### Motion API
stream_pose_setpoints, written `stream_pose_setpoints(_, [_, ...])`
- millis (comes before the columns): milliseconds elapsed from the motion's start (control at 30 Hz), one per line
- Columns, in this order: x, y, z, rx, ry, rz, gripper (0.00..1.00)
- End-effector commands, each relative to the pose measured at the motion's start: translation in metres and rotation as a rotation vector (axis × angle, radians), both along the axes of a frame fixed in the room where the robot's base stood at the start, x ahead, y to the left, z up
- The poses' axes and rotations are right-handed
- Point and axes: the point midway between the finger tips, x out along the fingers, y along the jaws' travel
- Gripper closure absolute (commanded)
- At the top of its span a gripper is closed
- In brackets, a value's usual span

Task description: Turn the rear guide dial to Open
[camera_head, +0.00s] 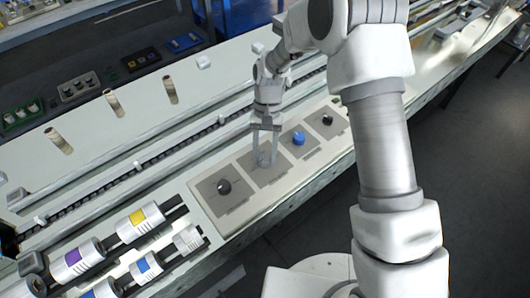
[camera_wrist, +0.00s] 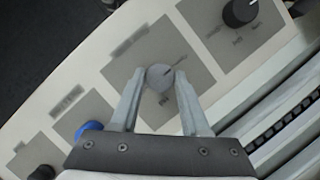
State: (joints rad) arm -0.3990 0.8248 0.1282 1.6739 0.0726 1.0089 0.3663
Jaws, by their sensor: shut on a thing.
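A row of square grey dial plates lies on the machine's pale front panel. My gripper (camera_head: 265,160) points down over the second plate from the left in the head view. In the wrist view my gripper (camera_wrist: 160,90) has its fingers on either side of a round grey dial (camera_wrist: 159,75), shut on it. The dial's pointer line aims to the upper right, toward a small label. Another label lies below the dial; both are too small to read for certain. In the head view the fingers mostly hide this dial.
Neighbouring dials are a black dial (camera_head: 224,186) to the left, a blue dial (camera_head: 298,138) and another black dial (camera_head: 326,119) to the right. Rollers with coloured bands (camera_head: 140,222) stand at lower left. A chain conveyor (camera_head: 150,160) runs behind the plates.

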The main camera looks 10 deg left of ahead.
Motion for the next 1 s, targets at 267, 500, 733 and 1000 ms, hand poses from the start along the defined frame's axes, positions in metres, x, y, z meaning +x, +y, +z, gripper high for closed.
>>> stream_pose_setpoints(267, [-0.0006, -0.0002, -0.0004, -0.001, 0.001, 0.009, 1.0])
stream_pose_setpoints(500, [-0.0007, -0.0002, -0.0005, -0.001, 0.002, 0.008, 0.4])
stream_pose_setpoints(733, [-0.0004, 0.0, -0.0003, -0.001, 0.001, 0.007, 0.24])
stream_pose_setpoints(1000, [0.0036, 0.0006, 0.0077, 0.001, -0.002, 0.006, 0.24])
